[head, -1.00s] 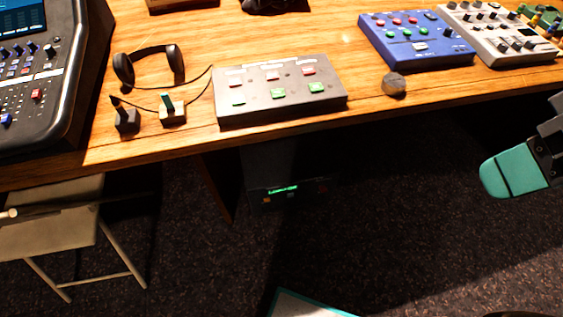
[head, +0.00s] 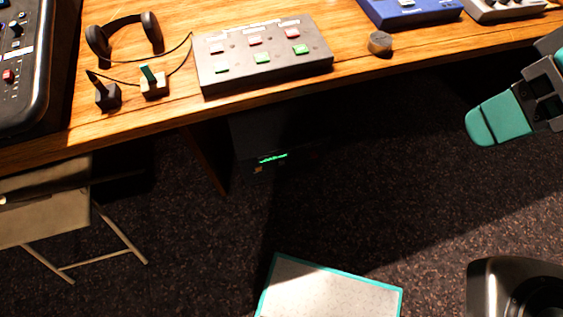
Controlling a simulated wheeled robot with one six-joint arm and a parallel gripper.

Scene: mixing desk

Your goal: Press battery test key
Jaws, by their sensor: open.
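A dark box (head: 285,138) stands in shadow under the desk. It has a small lit green display (head: 273,158) and a small orange key (head: 257,170) just below it. I cannot read any label, so I cannot tell which key is the battery test key. My gripper (head: 500,121) has teal fingertips and is at the right, in front of the desk edge. It is open, seen from the side, and holds nothing. It is well apart from the box, with empty space between them.
The wooden desk (head: 150,115) overhangs the box. A folding chair (head: 45,210) stands left.

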